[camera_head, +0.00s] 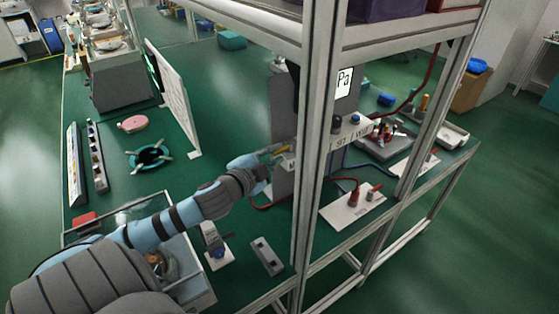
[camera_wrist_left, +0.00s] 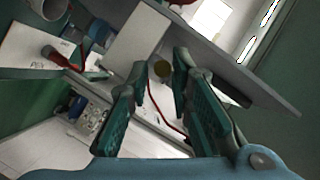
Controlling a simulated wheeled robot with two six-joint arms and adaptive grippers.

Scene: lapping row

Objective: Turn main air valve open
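A small yellow part (camera_head: 284,150) shows at my left gripper's fingertips, beside the grey upright panel; it may be the main air valve's handle, but it is too small to tell. My left gripper (camera_head: 272,154) reaches the panel's left side. In the left wrist view, my left gripper's fingers (camera_wrist_left: 160,68) are spread apart. The valve's position is not clear. My right gripper is not in view.
A metal frame post (camera_head: 314,130) stands just right of my left gripper. A labelled box (camera_head: 352,133) with knobs sits behind it. A white plate with a red fitting (camera_head: 354,198) lies to the right. A clear-walled bin (camera_head: 205,292) is below my arm. A tall white board (camera_head: 175,100) stands left.

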